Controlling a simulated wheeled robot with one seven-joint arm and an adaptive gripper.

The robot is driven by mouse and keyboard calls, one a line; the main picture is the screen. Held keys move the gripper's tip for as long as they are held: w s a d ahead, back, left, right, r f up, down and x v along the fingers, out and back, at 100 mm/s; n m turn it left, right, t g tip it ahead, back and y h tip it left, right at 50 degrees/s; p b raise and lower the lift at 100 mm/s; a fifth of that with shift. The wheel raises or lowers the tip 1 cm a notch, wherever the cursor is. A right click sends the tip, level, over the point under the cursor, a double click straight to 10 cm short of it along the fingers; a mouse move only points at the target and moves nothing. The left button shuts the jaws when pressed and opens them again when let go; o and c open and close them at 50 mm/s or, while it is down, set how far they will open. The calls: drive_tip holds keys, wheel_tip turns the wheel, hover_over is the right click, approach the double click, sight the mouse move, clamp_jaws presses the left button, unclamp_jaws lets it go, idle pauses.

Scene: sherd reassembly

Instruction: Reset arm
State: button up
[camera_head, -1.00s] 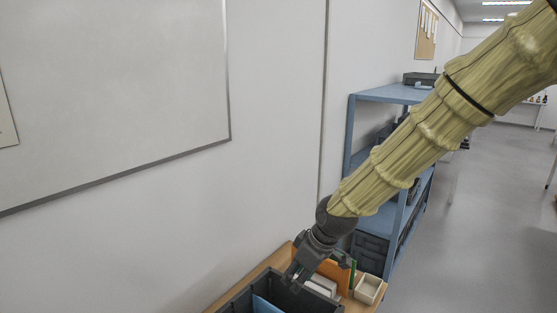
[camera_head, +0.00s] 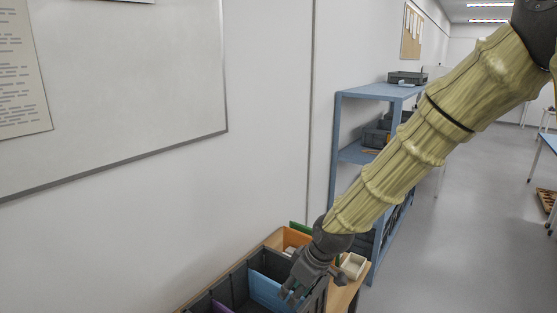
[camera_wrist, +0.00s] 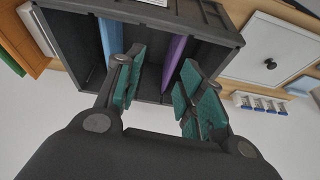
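The dark crate (camera_wrist: 215,62) lies beyond the fingertips, with a blue divider (camera_wrist: 110,40) and a purple divider (camera_wrist: 176,50) inside. In the head view the crate (camera_head: 232,285) is partly hidden by my gripper; the blue divider (camera_head: 266,288) shows next to the fingers.
An orange bin (camera_head: 284,238) and a small cream tray (camera_head: 352,266) sit on the wooden table (camera_head: 345,297). A blue shelf (camera_head: 380,92) stands behind my arm. A whiteboard (camera_head: 130,80) hangs on the left wall. Open floor (camera_head: 460,220) lies at right.

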drive_tip(key=s+d+f+m, duration=0.2)
drive_tip(key=s+f, duration=0.1)
drive_tip(key=f, duration=0.4)
drive_tip(key=s+d+f+m, duration=0.1)
drive_tip(key=s+f, duration=0.3)
drive_tip(key=f, duration=0.3)
drive_tip(key=s+d+f+m+g+h, duration=0.1)
drive_tip(key=s+d+f+m, duration=0.1)
drive_tip(key=s+d+f, duration=0.45)
drive_tip(key=s+d+f+m+g+h, duration=0.1)
drive_tip(key=s+d+f+m, duration=0.25)
drive_tip(key=s+f, duration=0.65)
drive_tip(key=s+d+f+m+h, duration=0.15)
drive_tip(key=s+d+f, duration=0.35)
drive_tip(key=s, duration=0.7)
wheel_tip(320, 180, down, 10)
drive_tip(key=b, duration=1)
drive_tip(key=shift+r, duration=0.15)
